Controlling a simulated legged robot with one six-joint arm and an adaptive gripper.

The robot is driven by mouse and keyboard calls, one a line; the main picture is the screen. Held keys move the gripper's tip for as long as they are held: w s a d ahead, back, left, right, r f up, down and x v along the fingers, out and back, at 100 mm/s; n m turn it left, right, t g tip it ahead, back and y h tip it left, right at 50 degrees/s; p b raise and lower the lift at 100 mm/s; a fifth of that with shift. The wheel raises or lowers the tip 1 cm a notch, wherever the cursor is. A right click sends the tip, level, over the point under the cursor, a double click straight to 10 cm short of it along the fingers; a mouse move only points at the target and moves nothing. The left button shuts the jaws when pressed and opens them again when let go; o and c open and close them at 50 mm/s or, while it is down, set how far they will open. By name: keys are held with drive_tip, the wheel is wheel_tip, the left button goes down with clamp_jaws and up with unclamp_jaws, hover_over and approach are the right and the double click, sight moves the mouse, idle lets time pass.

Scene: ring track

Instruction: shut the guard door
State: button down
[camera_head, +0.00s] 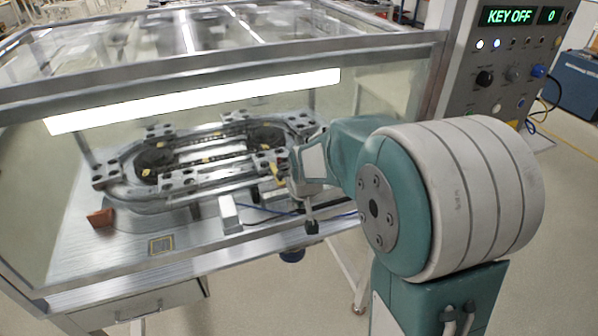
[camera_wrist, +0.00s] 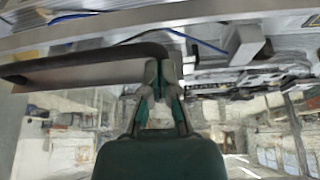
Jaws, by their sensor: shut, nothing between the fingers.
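The guard is a metal-framed enclosure with clear panels (camera_head: 395,42) around an oval ring track (camera_head: 205,150). I cannot make out a separate edge that marks the guard door, nor how far open it stands. My gripper (camera_head: 312,226) points down at the front right of the track, over the enclosure's front edge. In the wrist view my gripper (camera_wrist: 157,75) is shut and empty. A dark-edged bar or plate (camera_wrist: 80,66) lies right by the fingertips on the left. I cannot tell whether they touch, or whether it belongs to the door.
A control panel (camera_head: 513,75) at the right reads KEY OFF and 0. An orange-brown block (camera_head: 101,217) and a small square marker (camera_head: 161,245) lie on the metal deck. A pale metal block (camera_head: 229,213) and a blue cable are near my gripper. A drawer (camera_head: 138,309) is below.

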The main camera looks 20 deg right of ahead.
wheel_tip(320, 180, down, 7)
drive_tip(key=shift+r, duration=0.1)
drive_tip(key=shift+s+f, duration=0.15)
drive_tip(key=shift+f, duration=0.15)
drive_tip(key=shift+s+f, duration=0.1)
